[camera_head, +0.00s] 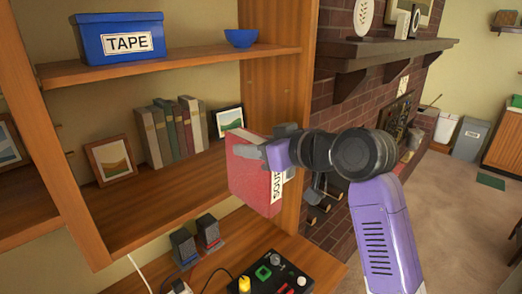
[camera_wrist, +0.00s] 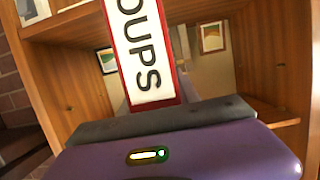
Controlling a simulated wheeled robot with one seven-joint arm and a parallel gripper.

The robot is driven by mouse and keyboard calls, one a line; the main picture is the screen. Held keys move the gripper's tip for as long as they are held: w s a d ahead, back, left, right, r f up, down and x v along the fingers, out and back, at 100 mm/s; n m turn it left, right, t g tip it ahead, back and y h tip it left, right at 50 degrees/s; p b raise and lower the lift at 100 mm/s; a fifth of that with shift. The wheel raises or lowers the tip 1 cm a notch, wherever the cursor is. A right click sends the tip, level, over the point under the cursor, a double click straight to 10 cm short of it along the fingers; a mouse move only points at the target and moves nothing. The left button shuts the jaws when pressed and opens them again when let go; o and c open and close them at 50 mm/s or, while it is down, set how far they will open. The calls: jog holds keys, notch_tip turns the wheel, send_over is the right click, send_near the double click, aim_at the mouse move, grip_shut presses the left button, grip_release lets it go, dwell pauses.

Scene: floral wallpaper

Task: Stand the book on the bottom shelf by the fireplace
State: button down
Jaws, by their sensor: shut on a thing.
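The book is red with a white spine label ending in "SOUPS" (camera_head: 248,183). My gripper (camera_head: 277,150) is shut on the book and holds it upright in front of the shelf unit's right end. In the wrist view the book's spine (camera_wrist: 148,55) rises above the gripper, a little tilted. The bottom shelf (camera_head: 155,205) of the wooden unit holds a row of several upright books (camera_head: 172,130) and framed pictures. I cannot tell whether the held book touches the shelf. The brick fireplace (camera_head: 335,100) is right of the unit.
A blue TAPE bin (camera_head: 118,38) and a blue bowl (camera_head: 241,38) stand on the shelf above. Framed pictures (camera_head: 111,160) (camera_head: 229,118) flank the books. A desk below holds a black control box (camera_head: 270,277) and small dark devices (camera_head: 184,246). Bare shelf shows in front of the books.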

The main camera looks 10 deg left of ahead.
jog(key=r+b+x, duration=0.1)
jog(key=r+x, duration=0.1)
jog(key=x, duration=0.7)
jog(key=a+r+b+x, duration=0.1)
jog(key=r+x, duration=0.1)
jog(key=x, duration=0.7)
jog(key=shift+w, duration=0.4)
dwell(0.3)
jog(key=shift+a+r, duration=0.1)
jog(key=shift+a, duration=0.05)
jog(key=c, duration=0.8)
grip_release()
jog(key=shift+s+d+p, duration=0.35)
jog(key=shift+s+d, duration=1.6)
jog(key=shift+d, duration=0.75)
jog(key=shift+s+d+p, duration=0.3)
jog(key=shift+s+d, duration=1.7)
jog(key=shift+d, duration=0.75)
jog(key=shift+s+d+p, duration=0.35)
jog(key=shift+s+d, duration=1.6)
jog(key=shift+d, duration=0.75)
